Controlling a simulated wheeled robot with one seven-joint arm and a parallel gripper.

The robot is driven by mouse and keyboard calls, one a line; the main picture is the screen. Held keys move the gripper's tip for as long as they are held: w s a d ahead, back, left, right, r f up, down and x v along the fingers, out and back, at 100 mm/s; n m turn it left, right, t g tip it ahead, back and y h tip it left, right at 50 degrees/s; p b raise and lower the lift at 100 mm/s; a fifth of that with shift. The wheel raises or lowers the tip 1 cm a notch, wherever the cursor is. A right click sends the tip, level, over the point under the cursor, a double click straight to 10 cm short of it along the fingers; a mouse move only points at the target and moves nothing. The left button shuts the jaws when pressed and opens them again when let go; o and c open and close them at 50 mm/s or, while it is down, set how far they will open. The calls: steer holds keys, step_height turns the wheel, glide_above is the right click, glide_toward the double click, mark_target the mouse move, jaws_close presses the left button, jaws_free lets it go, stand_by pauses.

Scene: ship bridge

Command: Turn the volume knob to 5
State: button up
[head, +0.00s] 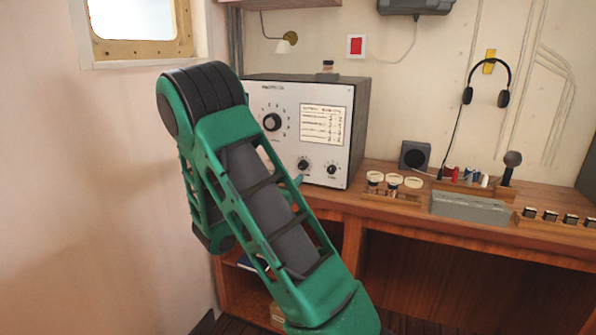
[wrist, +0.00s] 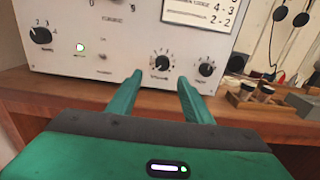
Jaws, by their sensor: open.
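A white-faced radio set (head: 310,95) with black knobs stands on the desk. Its middle lower knob (wrist: 162,63), with a numbered dial around it, lies straight ahead between my fingertips in the wrist view; it also shows in the head view (head: 303,164). The small label under it looks like "Volume" but is blurred, and the exact setting is too small to read. My gripper (wrist: 160,79) is open and empty, its green fingers pointing at the panel. The fingertips appear short of the knob. My arm hides much of the gripper in the head view.
Another knob (wrist: 206,69) sits close right of the middle one, and one (wrist: 40,35) lies left, beside a lit green lamp (wrist: 80,47). A large dial knob (head: 272,122) is higher up. Jars (head: 394,181) stand right of the set on the wooden desk (head: 480,232).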

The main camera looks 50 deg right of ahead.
mark_target(300, 167)
steer(key=x, duration=0.9)
steer(key=shift+d, duration=0.25)
steer(key=c, duration=1.1)
steer(key=shift+o, duration=0.2)
steer(key=shift+d+r, duration=0.1)
steer(key=shift+d, duration=0.1)
steer(key=shift+a, duration=0.15)
steer(key=shift+w+a, duration=0.1)
